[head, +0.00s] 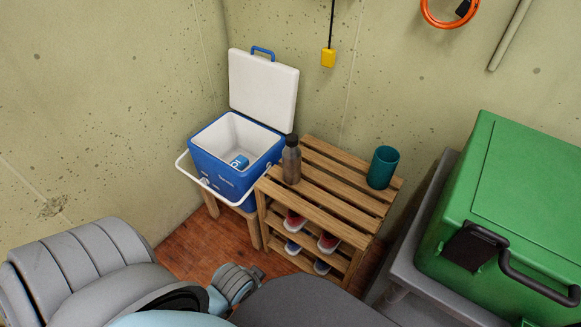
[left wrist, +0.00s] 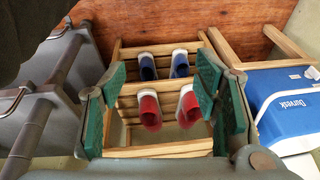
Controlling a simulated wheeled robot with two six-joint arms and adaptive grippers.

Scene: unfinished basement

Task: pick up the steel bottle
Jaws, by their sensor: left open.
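The steel bottle (head: 291,163) stands upright on the slatted top of the wooden rack (head: 345,197), at its left back part beside the cooler. It has a dark cap and a brownish-grey metallic body. I do not make it out in the left wrist view. My left gripper (left wrist: 160,88) is open and empty in that view, its green-padded fingers spread in front of the rack's shoe shelves. In the head view my left arm reaches in low, below and left of the bottle, with its gripper mostly hidden. My right gripper is not in view.
A teal cup (head: 383,167) stands on the rack's right side. A blue cooler (head: 226,180) with a raised white lid (head: 263,88) and a can inside sits left. Red and blue shoes (left wrist: 149,110) fill the shelves. A green box (head: 515,205) stands right.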

